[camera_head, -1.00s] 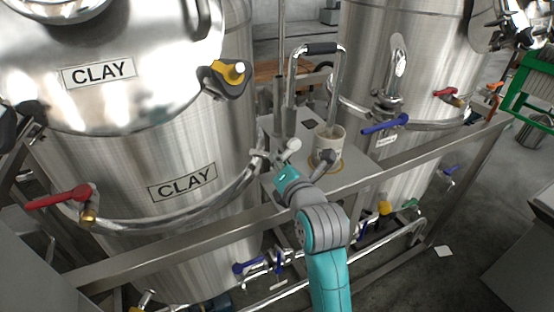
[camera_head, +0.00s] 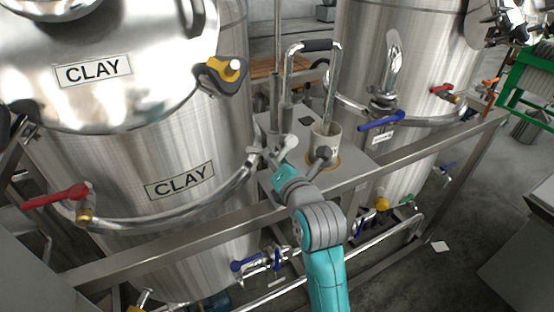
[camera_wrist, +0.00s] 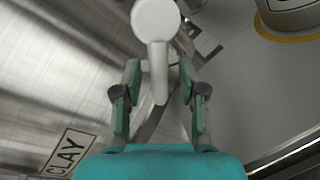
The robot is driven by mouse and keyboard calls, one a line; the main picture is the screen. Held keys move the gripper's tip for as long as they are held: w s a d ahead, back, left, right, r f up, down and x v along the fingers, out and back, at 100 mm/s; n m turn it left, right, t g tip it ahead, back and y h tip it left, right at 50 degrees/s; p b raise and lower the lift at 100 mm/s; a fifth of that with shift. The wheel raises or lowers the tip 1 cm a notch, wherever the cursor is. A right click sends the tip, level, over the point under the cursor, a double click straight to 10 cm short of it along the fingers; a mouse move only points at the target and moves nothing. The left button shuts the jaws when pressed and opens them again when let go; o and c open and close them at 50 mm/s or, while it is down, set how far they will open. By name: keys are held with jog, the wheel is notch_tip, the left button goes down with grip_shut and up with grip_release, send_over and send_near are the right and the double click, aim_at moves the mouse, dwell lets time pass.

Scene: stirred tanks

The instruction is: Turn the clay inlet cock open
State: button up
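A pale lever with a round head (camera_wrist: 157,22) shows in the wrist view; its narrow arm runs down between my fingers. I take it for the clay inlet cock's handle. My gripper (camera_wrist: 160,75) is open, one green finger on each side of the lever, with a visible gap on both sides. In the head view my gripper (camera_head: 275,157) is at the pipe fitting just right of the clay tank (camera_head: 120,165). There the fingers and lever are small and partly hidden by my wrist, and the cock's body is hard to make out.
A red-handled valve (camera_head: 57,196) is on the clay tank's left. A metal rail (camera_head: 190,240) crosses in front. A blue handle (camera_head: 381,121) is on the second tank.

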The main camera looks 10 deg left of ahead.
jog(key=v, duration=1.2)
jog(key=w+a, duration=0.1)
jog(key=w, duration=0.2)
jog(key=w+a+t+h, duration=0.1)
jog(key=w+a, duration=0.1)
jog(key=w, duration=0.1)
jog(key=w+a+f+m+t, duration=0.1)
jog(key=w, duration=0.2)
jog(key=shift+w+a, duration=0.2)
jog(key=shift+w, duration=0.2)
dwell(0.3)
